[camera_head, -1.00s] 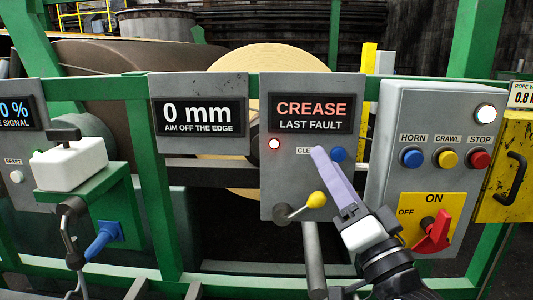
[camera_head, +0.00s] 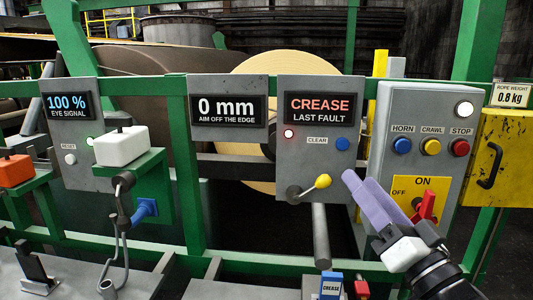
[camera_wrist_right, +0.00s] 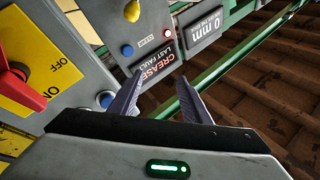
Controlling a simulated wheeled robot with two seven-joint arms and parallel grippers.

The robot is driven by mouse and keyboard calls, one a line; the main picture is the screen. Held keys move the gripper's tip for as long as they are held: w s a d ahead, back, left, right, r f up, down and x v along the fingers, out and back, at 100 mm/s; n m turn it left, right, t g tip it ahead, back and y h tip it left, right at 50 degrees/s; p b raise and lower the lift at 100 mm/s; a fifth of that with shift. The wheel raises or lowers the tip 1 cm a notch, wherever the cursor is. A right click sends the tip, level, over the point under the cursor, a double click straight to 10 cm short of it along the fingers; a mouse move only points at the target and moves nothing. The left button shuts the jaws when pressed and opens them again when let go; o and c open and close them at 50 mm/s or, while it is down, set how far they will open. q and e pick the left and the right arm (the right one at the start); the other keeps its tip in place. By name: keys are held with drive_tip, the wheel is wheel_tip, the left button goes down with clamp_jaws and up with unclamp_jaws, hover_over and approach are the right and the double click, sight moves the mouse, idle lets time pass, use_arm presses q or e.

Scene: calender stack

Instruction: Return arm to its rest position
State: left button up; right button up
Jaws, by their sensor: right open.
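My right gripper (camera_head: 358,188) reaches in from the lower right in the head view, in front of the control box and the crease panel. Its purple fingers point up and to the left. In the right wrist view the two fingers of the gripper (camera_wrist_right: 160,95) stand apart with nothing between them. The fingers touch nothing that I can make out. My left gripper is not in view.
The crease panel (camera_head: 300,160) has a blue clear button (camera_head: 342,144) and a yellow-knobbed lever (camera_head: 322,181). The control box (camera_head: 432,110) carries horn, crawl and stop buttons and a red switch (camera_head: 426,206). Green rails run across the front. A white box (camera_head: 120,147) sits on a green bracket.

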drive_tip(key=s+d+f+n+g+h, duration=0.1)
drive_tip(key=s+d+f+n+g, duration=0.15)
drive_tip(key=f, duration=0.75)
drive_tip(key=s+d+f+n+g+h, duration=0.1)
drive_tip(key=d+f+g+h, duration=0.15)
drive_tip(key=f, duration=0.65)
drive_tip(key=s+d+f+n+g, duration=0.1)
drive_tip(key=s+d+f+n, duration=0.15)
drive_tip(key=f, duration=0.75)
drive_tip(key=s+d+f+n+g+h, duration=0.1)
drive_tip(key=s+d+f+g, duration=0.15)
drive_tip(key=s+f, duration=0.8)
drive_tip(key=s+d+f+n+g+h, duration=0.15)
drive_tip(key=s+f+g, duration=0.25)
drive_tip(key=s+f, duration=0.7)
drive_tip(key=w+a+m, duration=0.1)
drive_tip(key=a+m, duration=0.4)
drive_tip(key=a, duration=0.7)
drive_tip(key=shift+f+y, duration=0.4)
drive_tip(key=shift+t, duration=0.25)
